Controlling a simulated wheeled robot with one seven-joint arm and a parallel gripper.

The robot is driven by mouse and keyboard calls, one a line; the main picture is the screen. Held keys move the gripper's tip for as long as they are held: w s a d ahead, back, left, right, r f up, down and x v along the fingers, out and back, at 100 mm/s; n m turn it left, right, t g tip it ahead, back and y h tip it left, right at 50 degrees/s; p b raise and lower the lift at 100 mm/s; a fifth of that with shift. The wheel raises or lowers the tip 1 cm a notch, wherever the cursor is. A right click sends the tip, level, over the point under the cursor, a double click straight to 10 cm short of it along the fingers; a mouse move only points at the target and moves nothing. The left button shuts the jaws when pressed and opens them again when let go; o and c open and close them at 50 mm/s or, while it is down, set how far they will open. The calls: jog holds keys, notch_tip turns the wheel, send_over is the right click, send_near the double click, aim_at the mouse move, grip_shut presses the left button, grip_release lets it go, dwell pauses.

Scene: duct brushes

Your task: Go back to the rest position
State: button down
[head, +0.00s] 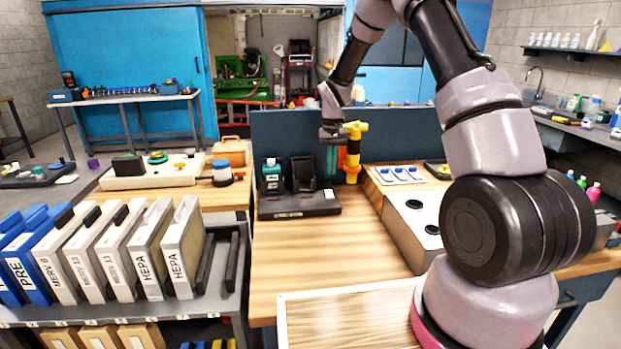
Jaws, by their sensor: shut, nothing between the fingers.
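My gripper (333,136) hangs at the far end of my arm, over the back of the wooden workbench (300,245). It is shut and empty. Its fingertips are small and hard to make out. A yellow, black and orange upright tool (353,152) stands just to its right, close to the dark blue back panel (283,132). Teal and orange items (331,160) show just below the gripper. I cannot tell whether the gripper touches any of these.
A grey box with round holes (412,222) and a white tray (400,175) lie to the right. Upright filters (182,247) fill a left rack. The bench's front middle is clear.

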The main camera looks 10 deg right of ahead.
jog(key=s+d+r+m+t, duration=0.1)
jog(key=s+d+r+t, duration=0.1)
jog(key=s+r, duration=0.65)
jog(key=s+d+r+m+t, duration=0.1)
jog(key=s+d+r, duration=0.15)
jog(key=r, duration=1.15)
jog(key=s+r+m+t+y, duration=0.1)
jog(key=s+r, duration=0.3)
jog(key=s, duration=0.7)
jog(key=s+d+r+m+t+y, duration=0.1)
jog(key=s+r+t, duration=0.2)
jog(key=s, duration=0.9)
notch_tip(320, 180, up, 2)
